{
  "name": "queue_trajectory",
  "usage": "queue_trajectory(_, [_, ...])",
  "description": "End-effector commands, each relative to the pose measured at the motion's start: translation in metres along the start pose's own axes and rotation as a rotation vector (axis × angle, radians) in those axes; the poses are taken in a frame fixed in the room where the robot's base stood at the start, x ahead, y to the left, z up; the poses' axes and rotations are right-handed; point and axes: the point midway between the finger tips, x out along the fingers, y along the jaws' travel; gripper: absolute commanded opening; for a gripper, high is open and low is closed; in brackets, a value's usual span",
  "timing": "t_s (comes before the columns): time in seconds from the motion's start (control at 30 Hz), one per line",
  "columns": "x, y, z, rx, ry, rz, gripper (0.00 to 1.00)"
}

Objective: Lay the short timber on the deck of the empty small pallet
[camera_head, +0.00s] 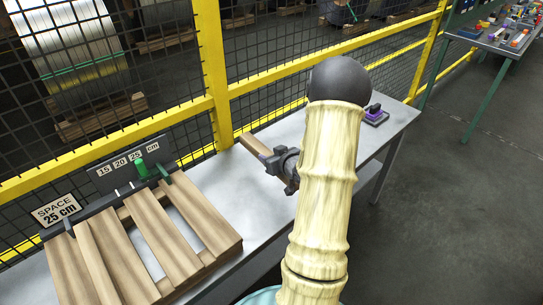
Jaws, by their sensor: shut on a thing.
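A short timber (254,145) shows as a brown wooden piece at the back of the grey bench, near the fence post. My gripper (269,158) is shut on its near end; the rest of the timber sticks out to the upper left. I cannot tell whether the timber touches the bench. A small slatted wooden pallet (164,236) is at the left end of the bench, to the left of my gripper. Its deck has several pale boards with gaps between them; a narrower strip (92,255) lies among them on the left. My arm hides part of the bench.
A dark bar with a green peg (141,168) and a plate marked 15, 20, 25 cm (128,162) runs behind the pallet. A "SPACE 25 cm" sign (57,210) stands there. A yellow mesh fence (213,75) borders the bench. A purple-black object (375,115) sits at the right.

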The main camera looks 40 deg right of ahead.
Motion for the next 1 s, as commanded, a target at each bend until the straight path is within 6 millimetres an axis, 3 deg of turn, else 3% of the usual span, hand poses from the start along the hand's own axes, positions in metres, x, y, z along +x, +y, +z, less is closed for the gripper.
queue_trajectory(0.17, [0.001,-0.005,-0.005,-0.002,0.001,-0.005,0.11])
queue_trajectory(0.27, [0.002,-0.018,-0.014,-0.005,0.001,-0.015,0.11])
queue_trajectory(0.67, [0.008,-0.123,-0.059,-0.029,-0.003,-0.065,0.11])
queue_trajectory(1.0, [-0.011,-0.210,-0.081,-0.040,-0.004,-0.087,0.11])
